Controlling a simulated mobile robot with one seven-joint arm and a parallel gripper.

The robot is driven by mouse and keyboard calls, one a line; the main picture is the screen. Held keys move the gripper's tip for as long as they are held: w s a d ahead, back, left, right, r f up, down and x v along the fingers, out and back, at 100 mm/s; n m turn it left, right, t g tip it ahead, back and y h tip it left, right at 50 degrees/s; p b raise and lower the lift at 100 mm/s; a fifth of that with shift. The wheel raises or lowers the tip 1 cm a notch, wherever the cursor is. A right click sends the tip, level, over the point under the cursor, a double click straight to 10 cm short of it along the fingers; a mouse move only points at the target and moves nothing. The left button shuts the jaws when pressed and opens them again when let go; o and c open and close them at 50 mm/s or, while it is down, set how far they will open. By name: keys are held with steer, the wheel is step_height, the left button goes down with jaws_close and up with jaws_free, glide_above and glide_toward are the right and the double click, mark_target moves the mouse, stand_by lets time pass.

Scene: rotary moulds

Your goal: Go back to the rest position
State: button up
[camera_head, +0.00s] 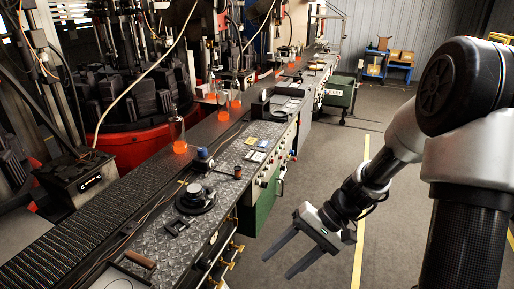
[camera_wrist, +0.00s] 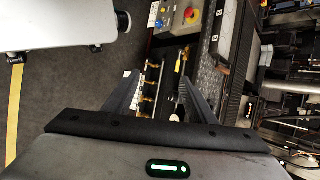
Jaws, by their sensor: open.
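My gripper (camera_head: 284,255) hangs over the grey floor in the head view, to the right of the conveyor line and apart from it. Its two dark fingers are spread and nothing is between them. In the wrist view my gripper (camera_wrist: 158,90) also shows open and empty, with the machine's brass fittings (camera_wrist: 150,88) visible beyond the fingers.
A conveyor (camera_head: 95,215) runs along the left with glowing orange bottles (camera_head: 180,146) on it. A diamond-plate ledge (camera_head: 228,188) with a round black fitting (camera_head: 195,197) borders it. A green cabinet (camera_head: 262,210) stands below. The floor (camera_head: 330,150) with yellow lines is clear; a blue cart (camera_head: 374,66) stands far back.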

steer(key=s+d+r+t+h+p, duration=0.1)
steer(key=s+d+r+t+h, duration=0.1)
steer(key=r, duration=0.6)
steer(key=s+d+r+n+t+h+p, duration=0.1)
steer(key=s+d+r+t+h, duration=0.2)
steer(key=s+r, duration=0.2)
steer(key=s+d+r+n+t+h+p, duration=0.1)
steer(key=s+d+r+t+h, duration=0.1)
steer(key=r, duration=0.9)
steer(key=shift+s+d+r+t+h, duration=0.15)
steer(key=shift+s+d+t+h, duration=0.2)
steer(key=shift+s+h, duration=0.4)
steer(key=shift+s, duration=0.15)
steer(key=m+t+y+b, duration=0.2)
steer(key=m+y+b, duration=1.5)
steer(key=m+b, duration=0.5)
glide_toward(209, 266)
steer(key=shift+g, duration=0.35)
steer(key=b+x, duration=0.1)
steer(key=x, duration=0.3)
steer(key=b+x, duration=0.2)
steer(key=x, duration=0.3)
steer(key=shift+w, duration=0.3)
